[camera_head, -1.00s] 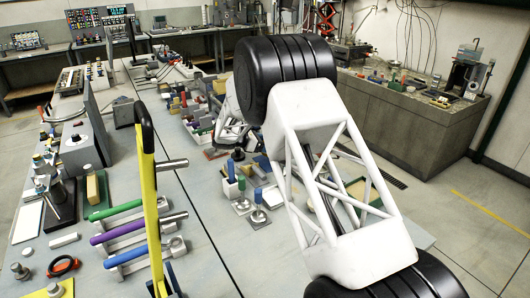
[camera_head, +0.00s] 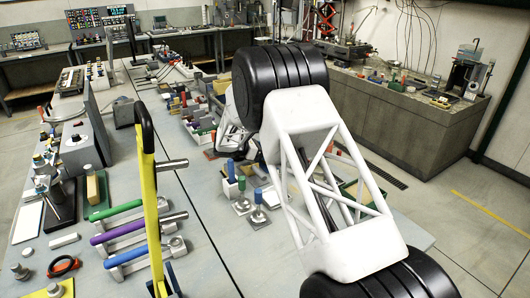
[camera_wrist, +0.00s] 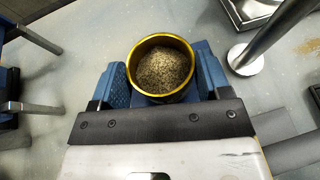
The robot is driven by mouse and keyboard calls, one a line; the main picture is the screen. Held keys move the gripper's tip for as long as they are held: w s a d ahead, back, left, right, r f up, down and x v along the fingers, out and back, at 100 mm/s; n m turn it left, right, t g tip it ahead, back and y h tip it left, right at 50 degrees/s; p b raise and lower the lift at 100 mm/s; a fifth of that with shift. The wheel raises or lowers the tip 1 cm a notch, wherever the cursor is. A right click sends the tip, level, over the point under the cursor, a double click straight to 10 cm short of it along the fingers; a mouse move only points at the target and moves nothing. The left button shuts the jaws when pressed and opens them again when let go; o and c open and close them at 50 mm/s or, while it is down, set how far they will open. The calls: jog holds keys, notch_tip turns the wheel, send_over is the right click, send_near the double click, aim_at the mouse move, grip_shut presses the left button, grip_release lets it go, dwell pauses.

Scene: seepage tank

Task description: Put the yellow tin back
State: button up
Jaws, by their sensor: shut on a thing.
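The yellow tin (camera_wrist: 150,42) is a round, open-topped cup with a gold-yellow rim. Speckled grey-brown grains lie inside it. In the wrist view my gripper (camera_wrist: 163,75) is shut on the tin, with a blue pad at its left side and another at its right. The tin's open top faces the wrist camera. Its base and whatever is under it are hidden. In the head view I cannot make out the tin, and my white arm blocks part of the bench there.
A metal post on a round base (camera_wrist: 240,62) stands right of the tin in the wrist view. Dark bars with metal rods reach in from the left. In the head view, a yellow upright frame (camera_head: 151,190) stands on the bench (camera_head: 205,215), with colored-handled tools beside it.

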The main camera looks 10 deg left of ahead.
jog(key=shift+f, duration=0.1)
jog(key=o, duration=1.1)
jog(key=v, duration=1.2)
jog(key=shift+r, duration=0.2)
